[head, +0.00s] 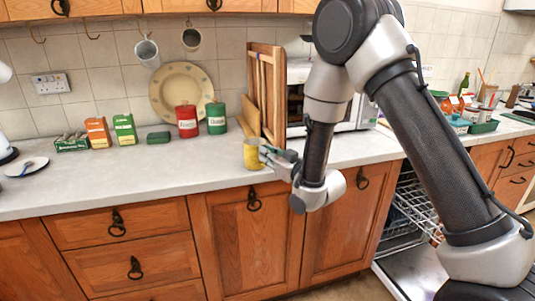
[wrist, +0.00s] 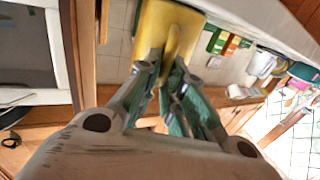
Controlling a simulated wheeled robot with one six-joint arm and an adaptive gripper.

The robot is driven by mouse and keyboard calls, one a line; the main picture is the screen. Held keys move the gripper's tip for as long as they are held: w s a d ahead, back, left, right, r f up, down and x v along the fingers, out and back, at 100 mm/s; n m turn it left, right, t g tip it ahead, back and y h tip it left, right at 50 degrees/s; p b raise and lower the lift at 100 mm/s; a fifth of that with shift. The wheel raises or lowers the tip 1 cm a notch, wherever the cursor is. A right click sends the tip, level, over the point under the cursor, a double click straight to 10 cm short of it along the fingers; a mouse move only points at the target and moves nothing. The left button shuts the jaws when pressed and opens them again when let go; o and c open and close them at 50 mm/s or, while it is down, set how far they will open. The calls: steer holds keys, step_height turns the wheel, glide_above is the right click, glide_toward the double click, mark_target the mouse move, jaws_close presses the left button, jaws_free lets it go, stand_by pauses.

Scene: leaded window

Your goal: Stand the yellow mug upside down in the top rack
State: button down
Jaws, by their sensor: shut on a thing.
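The yellow mug (head: 251,154) is at the front part of the counter in the head view, looking upright. Whether its base touches the counter I cannot tell. My gripper (head: 268,155) comes at it from the right and is shut on it. In the wrist view the mug (wrist: 165,22) is at the top, with its handle between the fingertips of my gripper (wrist: 167,62). The top rack (head: 416,200) is a wire rack in the open dishwasher at the lower right in the head view, partly hidden behind my arm.
The dishwasher door (head: 408,272) is lowered near the floor. Red (head: 187,122) and green (head: 216,118) canisters, a plate (head: 176,82) and a wooden rack (head: 265,90) stand behind the mug. A microwave (head: 362,113) is behind my arm. The counter's front left is clear.

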steer(key=c, duration=1.5)
jaws_free()
steer(key=shift+o, duration=0.2)
